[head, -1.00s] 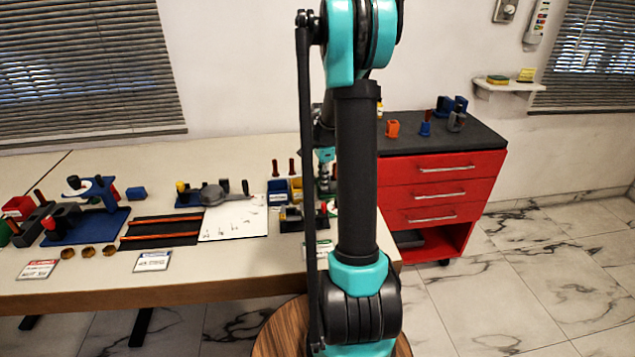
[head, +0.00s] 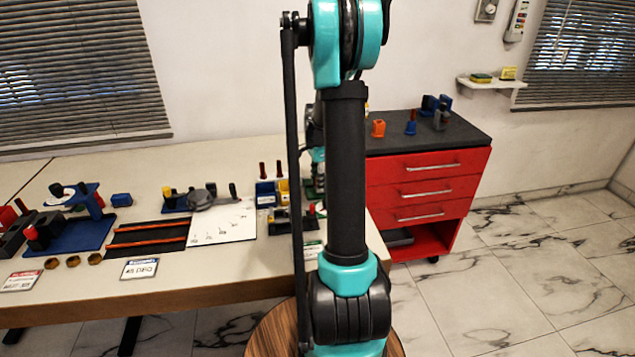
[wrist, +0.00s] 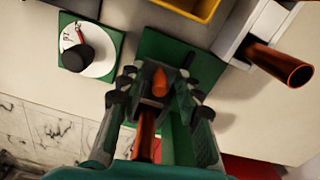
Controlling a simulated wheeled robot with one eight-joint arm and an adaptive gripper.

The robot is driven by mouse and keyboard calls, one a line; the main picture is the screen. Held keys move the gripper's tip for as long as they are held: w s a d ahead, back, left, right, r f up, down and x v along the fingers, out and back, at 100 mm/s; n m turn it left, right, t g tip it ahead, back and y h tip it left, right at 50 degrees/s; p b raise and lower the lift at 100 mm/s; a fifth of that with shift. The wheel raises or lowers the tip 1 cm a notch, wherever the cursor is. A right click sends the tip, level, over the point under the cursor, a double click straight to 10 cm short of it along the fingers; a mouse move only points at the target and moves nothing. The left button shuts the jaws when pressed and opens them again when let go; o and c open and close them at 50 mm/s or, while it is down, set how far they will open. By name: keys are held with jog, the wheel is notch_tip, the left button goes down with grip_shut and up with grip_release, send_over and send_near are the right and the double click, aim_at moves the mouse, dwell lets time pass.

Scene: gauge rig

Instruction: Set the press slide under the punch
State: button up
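In the wrist view my gripper (wrist: 156,88) points down over a dark green base plate (wrist: 168,48), its two fingers apart. An orange-tipped red rod (wrist: 147,130) and a dark block show in the gap between them; I cannot tell whether the fingers touch these. Neither the press slide nor the punch can be told for certain. In the head view a low dark fixture (head: 282,222) with yellow and red parts stands near the table's right end, partly behind my arm. My arm hides most of my gripper there.
Blue and yellow bins (head: 266,192) stand behind the fixture. A white dial on a green square (wrist: 100,58) and a grey holder with a copper-coloured cylinder (wrist: 285,68) flank the gripper. A red drawer cabinet (head: 415,188) stands right of the table (head: 190,284).

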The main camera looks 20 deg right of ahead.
notch_tip(320, 180, up, 12)
dwell(0.5)
jog(key=c, duration=0.4)
jog(key=n, duration=0.3)
jog(key=shift+s+a+f, duration=0.1)
jog(key=shift+a+f, duration=0.05)
jog(key=shift+a, duration=0.25)
grip_shut()
jog(key=s+a+m+t+h, duration=0.1)
jog(key=a+m+h, duration=0.15)
jog(key=m, duration=1.55)
jog(key=s+a+m+h, duration=0.1)
jog(key=a+m+h, duration=0.15)
jog(key=m, duration=1.55)
jog(key=shift+y, duration=0.4)
jog(key=x, duration=1)
jog(key=shift+w+a, duration=0.2)
jog(key=shift+a, duration=0.2)
